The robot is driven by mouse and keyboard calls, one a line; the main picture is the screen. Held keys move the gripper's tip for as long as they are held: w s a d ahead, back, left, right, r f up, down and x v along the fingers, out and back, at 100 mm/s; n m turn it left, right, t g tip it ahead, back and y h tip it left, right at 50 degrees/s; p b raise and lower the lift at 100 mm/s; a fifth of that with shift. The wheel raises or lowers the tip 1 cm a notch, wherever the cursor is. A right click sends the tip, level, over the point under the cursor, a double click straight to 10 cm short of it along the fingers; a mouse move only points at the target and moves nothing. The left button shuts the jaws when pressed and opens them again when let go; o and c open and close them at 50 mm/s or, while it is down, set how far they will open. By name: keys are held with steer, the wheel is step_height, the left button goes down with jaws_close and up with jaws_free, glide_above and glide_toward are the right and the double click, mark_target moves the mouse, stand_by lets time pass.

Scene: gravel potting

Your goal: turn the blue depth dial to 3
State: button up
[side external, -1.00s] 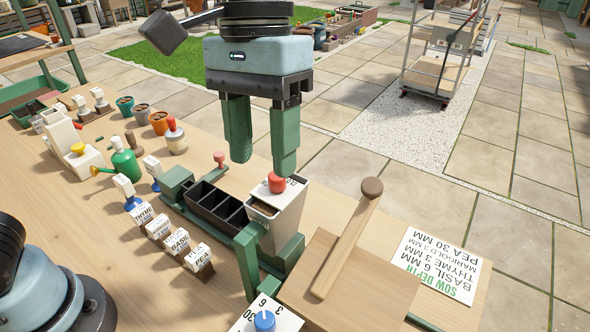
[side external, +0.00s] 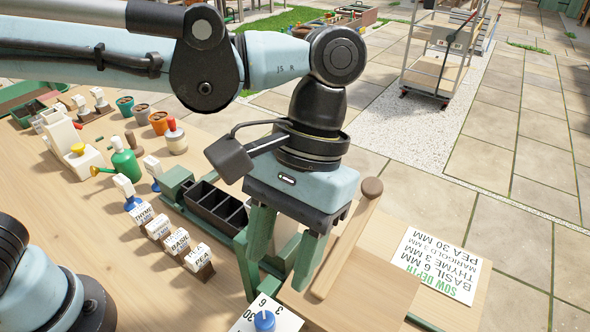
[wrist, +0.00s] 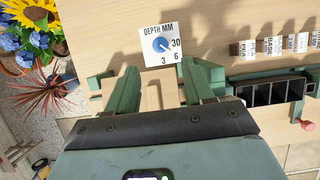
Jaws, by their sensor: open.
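The blue depth dial (side external: 264,321) sits on a white panel at the bottom edge of the side view. In the wrist view, the blue dial (wrist: 160,44) is on a square white plate (wrist: 174,31) printed DEPTH MM, with 30 at right, 6 at lower right and 3 at the bottom. The pointer's exact setting is too small to tell. My gripper (side external: 280,272) is open and empty, fingers pointing down, above and behind the dial in the side view. In the wrist view, my gripper (wrist: 164,76) has its fingers spread below the dial plate, apart from it.
A wooden board with a rod handle (side external: 345,240) is right of my gripper. A sow depth card (side external: 435,264) lies at right. Label blocks (side external: 197,262) stand left.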

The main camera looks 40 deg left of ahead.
mark_target(265, 319)
steer(key=x, duration=0.8)
steer(key=shift+s+f, duration=0.15)
steer(key=shift+f, duration=0.2)
jaws_close()
